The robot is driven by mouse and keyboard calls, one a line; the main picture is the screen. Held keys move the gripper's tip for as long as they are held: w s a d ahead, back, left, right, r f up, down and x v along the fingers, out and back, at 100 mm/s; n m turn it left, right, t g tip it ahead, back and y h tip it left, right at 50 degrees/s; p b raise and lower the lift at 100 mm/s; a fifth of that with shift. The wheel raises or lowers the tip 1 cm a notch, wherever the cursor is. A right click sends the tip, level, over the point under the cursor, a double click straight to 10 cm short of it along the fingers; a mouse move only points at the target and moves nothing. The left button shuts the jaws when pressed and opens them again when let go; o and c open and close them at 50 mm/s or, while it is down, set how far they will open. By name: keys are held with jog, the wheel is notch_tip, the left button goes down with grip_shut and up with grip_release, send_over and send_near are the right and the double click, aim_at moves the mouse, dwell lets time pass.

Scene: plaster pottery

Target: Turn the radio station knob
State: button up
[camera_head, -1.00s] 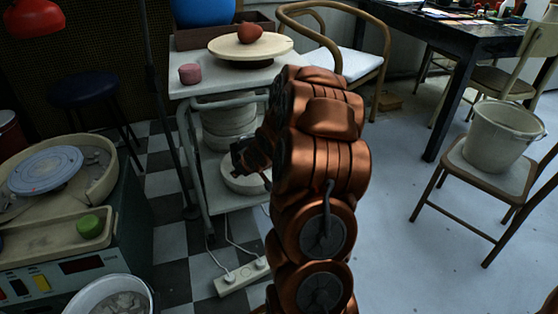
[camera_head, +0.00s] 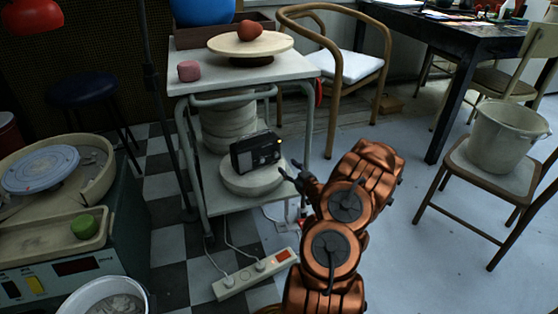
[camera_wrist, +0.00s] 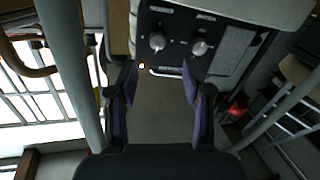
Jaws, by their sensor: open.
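A small black radio (camera_head: 255,152) stands on a round plaster slab (camera_head: 250,181) on the cart's lower shelf. The wrist view shows its dark front panel (camera_wrist: 173,68) at the top, with a left knob (camera_wrist: 157,41) and a right knob (camera_wrist: 199,46). Their labels are too small to read, so I cannot tell which is the station knob. My gripper (camera_head: 290,171) is just right of the radio in the head view. In the wrist view my gripper (camera_wrist: 160,76) has its fingers spread and empty, with the tips near the panel's lower edge, apart from both knobs.
The white cart (camera_head: 181,88) has upright legs and a top shelf above the radio. A stack of plaster discs (camera_head: 228,125) stands behind it. A power strip (camera_head: 255,276) lies on the floor in front.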

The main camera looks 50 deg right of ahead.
aim_at(277, 156)
jog(key=shift+b+x, duration=1.6)
jog(key=shift+x, duration=1.35)
jog(key=shift+w+d, duration=0.25)
jog(key=shift+w, duration=0.45)
jog(key=shift+a, duration=0.1)
grip_shut()
